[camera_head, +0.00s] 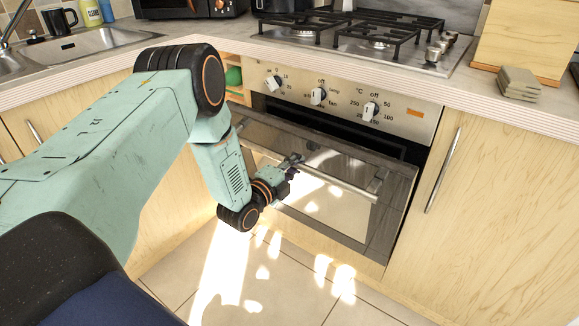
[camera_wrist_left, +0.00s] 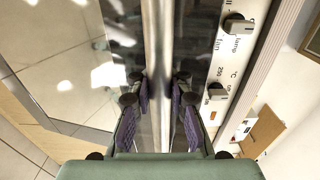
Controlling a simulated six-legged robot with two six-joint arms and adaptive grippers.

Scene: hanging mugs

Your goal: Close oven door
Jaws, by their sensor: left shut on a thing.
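The oven door (camera_head: 345,215) is a glass panel with a metal frame below the control panel. It stands slightly ajar, with a dark gap along its top edge. Its bar handle (camera_head: 340,181) runs across the upper front. My left gripper (camera_head: 293,164) is at the left part of the handle. In the left wrist view the handle (camera_wrist_left: 158,60) passes between the purple-padded fingers of my left gripper (camera_wrist_left: 160,105), which are shut on it. The gripper hides a part of the door behind it. My right gripper is not in view.
The control panel (camera_head: 345,98) with several knobs is above the door. A gas hob (camera_head: 350,30) sits on the worktop (camera_head: 280,58). A cupboard with a vertical handle (camera_head: 443,170) stands to the right. The tiled floor (camera_head: 280,290) in front is clear.

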